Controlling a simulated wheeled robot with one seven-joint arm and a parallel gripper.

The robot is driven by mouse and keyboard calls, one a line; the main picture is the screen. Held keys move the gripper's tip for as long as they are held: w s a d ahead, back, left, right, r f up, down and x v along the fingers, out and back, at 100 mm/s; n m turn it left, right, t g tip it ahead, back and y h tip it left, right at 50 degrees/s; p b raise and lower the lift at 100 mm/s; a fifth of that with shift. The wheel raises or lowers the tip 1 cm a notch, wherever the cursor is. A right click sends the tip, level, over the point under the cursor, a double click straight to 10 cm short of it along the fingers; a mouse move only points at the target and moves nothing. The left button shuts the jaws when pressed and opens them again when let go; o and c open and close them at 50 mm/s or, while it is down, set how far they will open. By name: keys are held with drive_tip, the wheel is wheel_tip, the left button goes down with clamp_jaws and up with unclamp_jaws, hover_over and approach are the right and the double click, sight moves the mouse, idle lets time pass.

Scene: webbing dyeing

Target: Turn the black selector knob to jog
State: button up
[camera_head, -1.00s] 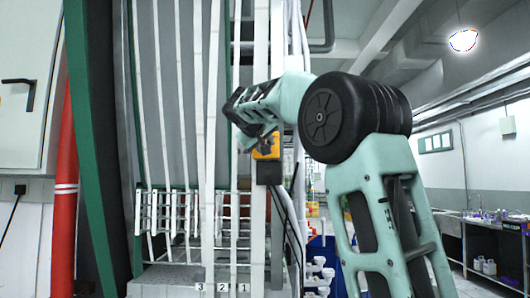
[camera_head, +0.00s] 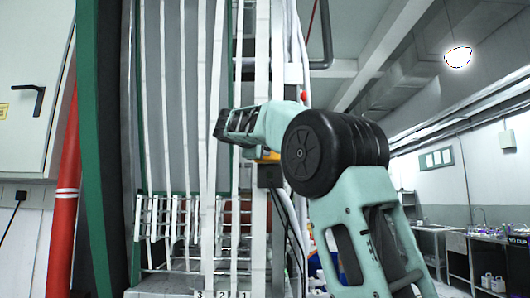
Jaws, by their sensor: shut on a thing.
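The dark end of my arm with my gripper (camera_head: 234,125) is in front of the white webbing strips, at the upper left of a yellow and black box (camera_head: 268,174). My arm covers the top of that box, and only a thin yellow edge shows below my arm. The fingertips are hidden or too small to make out. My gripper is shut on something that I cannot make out. The black selector knob and its markings do not show, so I cannot tell its setting.
Long white webbing strips (camera_head: 206,180) hang in front of a grey machine panel with a green frame. A white cabinet with a black handle (camera_head: 37,98) and a red pipe (camera_head: 65,215) stand at the left. A sink bench (camera_head: 455,240) is at the far right.

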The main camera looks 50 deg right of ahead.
drive_tip(key=shift+w+a+n, duration=0.1)
drive_tip(key=shift+n, duration=0.3)
drive_tip(key=o, duration=1)
drive_tip(key=shift+c, duration=0.2)
drive_tip(key=b+v, duration=0.5)
drive_tip(key=v, duration=1.2)
drive_tip(key=shift+a+f, duration=0.15)
drive_tip(key=shift+f, duration=0.1)
drive_tip(key=shift+f, duration=0.1)
